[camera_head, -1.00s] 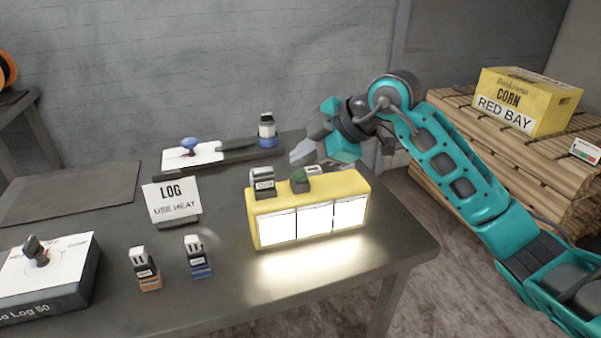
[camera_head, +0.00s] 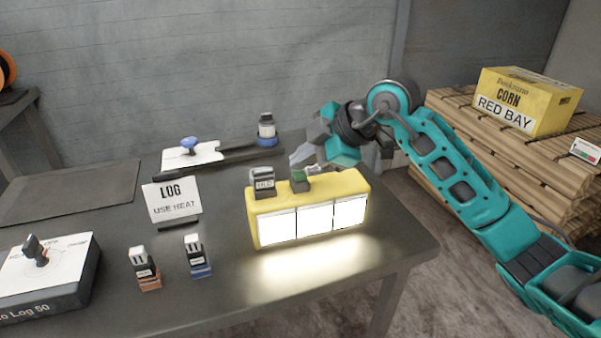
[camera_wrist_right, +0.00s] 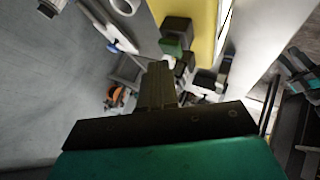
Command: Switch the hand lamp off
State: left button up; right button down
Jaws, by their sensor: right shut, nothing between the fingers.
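The hand lamp (camera_head: 258,228) is a yellow box near the right end of the table, with its white front panels brightly lit. On its top are a dark block with a pale label (camera_head: 263,184) and a green-topped dark switch (camera_head: 300,177). My right gripper (camera_head: 303,160) is shut and empty at the back of the lamp's top, close behind the green-topped switch; contact cannot be told. In the right wrist view the shut fingers (camera_wrist_right: 157,75) point toward the green piece (camera_wrist_right: 172,46) beside the yellow body (camera_wrist_right: 196,18). My left gripper is not in view.
A LOG sign (camera_head: 172,200), two small stamps (camera_head: 145,270) (camera_head: 197,257) and a grey box with a lever (camera_head: 50,280) stand left of the lamp. A blue-based bottle (camera_head: 266,130) is behind. A yellow corn box (camera_head: 525,100) rests on stacked wood at right.

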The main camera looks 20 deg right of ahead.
aim_at(303, 176)
jog(key=shift+f, duration=0.6)
dwell(0.7)
jog(key=shift+r, duration=0.1)
jog(key=shift+r+p, duration=0.85)
jog(key=shift+r, duration=0.05)
notch_tip(303, 176, up, 6)
jog(key=p, duration=0.5)
jog(key=shift+p, duration=0.3)
jog(key=shift+a, duration=0.1)
